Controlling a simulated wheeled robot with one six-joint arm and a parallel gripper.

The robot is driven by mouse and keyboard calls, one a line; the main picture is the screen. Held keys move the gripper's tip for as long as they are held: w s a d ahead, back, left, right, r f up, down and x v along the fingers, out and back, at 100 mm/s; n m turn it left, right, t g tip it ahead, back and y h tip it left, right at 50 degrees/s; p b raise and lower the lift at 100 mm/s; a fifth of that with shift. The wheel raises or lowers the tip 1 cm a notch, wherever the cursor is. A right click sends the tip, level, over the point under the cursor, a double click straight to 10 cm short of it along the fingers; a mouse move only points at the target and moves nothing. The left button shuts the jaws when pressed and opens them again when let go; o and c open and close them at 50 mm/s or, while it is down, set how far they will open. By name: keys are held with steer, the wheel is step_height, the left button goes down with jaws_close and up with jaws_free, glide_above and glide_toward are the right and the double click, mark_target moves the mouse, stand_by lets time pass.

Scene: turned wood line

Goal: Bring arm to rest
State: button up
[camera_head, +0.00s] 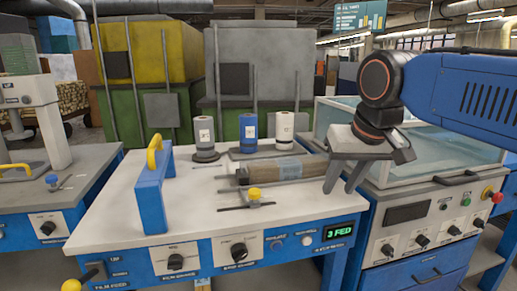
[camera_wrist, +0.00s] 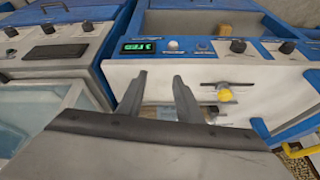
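My gripper (camera_head: 342,188) hangs from my blue arm on the right side of the head view, with its two grey fingers pointing down. It is in front of the right end of the white-topped machine table (camera_head: 120,215), near the glass-lidded machine. In the wrist view the fingers of my gripper (camera_wrist: 159,76) stand apart with nothing between them. The gripper is open and empty. The fingers' exact height above the table cannot be told.
Wooden blanks (camera_head: 275,168) lie in a rail on the table. A blue bracket (camera_head: 152,192) rises at the left. The glass-lidded machine (camera_head: 440,180) is close to my arm. A display (camera_head: 338,232) reads "3 FED".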

steer(key=s+d+f, duration=0.5)
steer(key=s+f, duration=0.1)
steer(key=f, duration=0.4)
steer(key=s+d+f+m+h, duration=0.1)
steer(key=s+d+f, duration=0.5)
steer(key=f, duration=0.5)
steer(key=shift+s, duration=0.75)
steer(key=shift+a, duration=0.1)
